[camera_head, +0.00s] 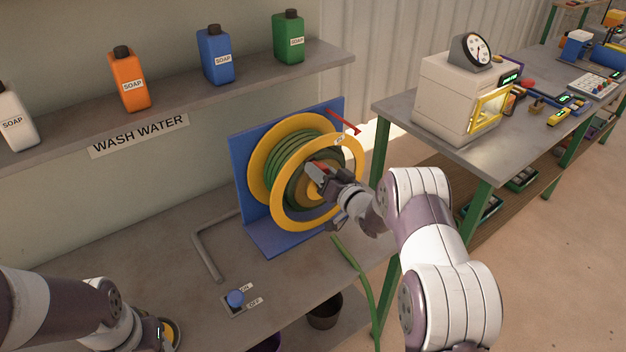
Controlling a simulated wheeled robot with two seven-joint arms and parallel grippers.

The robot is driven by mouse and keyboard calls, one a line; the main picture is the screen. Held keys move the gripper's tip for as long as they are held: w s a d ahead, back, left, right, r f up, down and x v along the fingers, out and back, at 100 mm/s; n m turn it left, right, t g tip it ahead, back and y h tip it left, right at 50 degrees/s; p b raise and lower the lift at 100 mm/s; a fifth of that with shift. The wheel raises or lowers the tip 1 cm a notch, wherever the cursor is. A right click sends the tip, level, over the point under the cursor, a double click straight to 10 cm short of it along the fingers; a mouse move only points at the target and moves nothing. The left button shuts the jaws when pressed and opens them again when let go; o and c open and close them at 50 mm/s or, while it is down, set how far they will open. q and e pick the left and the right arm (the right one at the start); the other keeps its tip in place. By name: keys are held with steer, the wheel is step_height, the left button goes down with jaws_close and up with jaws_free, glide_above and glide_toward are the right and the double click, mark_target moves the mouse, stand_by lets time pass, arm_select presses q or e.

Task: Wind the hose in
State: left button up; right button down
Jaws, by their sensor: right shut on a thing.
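The hose reel (261,179) has yellow rims and stands on a blue bracket (240,176) on the grey bench. Green hose (283,158) is wound in several turns on its drum. A loose length of green hose (357,271) hangs down over the bench's front edge. My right gripper (314,172) is at the reel's near face, shut on a small part there, likely the crank handle, mostly hidden by the fingers. My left gripper (163,338) is low at the bottom edge, partly cut off; its fingers do not show clearly.
A blue knob (235,298) with ON and OFF labels sits on the bench (175,265) near a bent grey pipe (208,249). A red pointer (343,121) sticks out by the reel. Soap bottles (129,80) stand on the shelf above. A second table (450,137) stands right.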

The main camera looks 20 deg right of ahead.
steer(key=shift+w+d+r+m, duration=0.15)
steer(key=shift+w+d+m, duration=0.05)
steer(key=shift+d+m, duration=0.35)
steer(key=shift+w+d+r+m, duration=0.1)
steer(key=shift+w+d+m, duration=0.1)
steer(key=shift+d+m, duration=0.35)
steer(key=shift+w+d+r+m, duration=0.1)
steer(key=shift+w+d+m, duration=0.15)
steer(key=shift+d+m, duration=0.65)
steer(key=shift+a, duration=0.1)
steer(key=c, duration=0.7)
jaws_free()
steer(key=shift+o, duration=0.2)
steer(key=shift+w, duration=0.1)
steer(key=shift+s+d+b, duration=0.2)
steer(key=shift+s+b, duration=0.15)
steer(key=shift+s, duration=0.15)
steer(key=b+v, duration=0.2)
steer(key=v, duration=0.9)
steer(key=shift+s+b, duration=0.35)
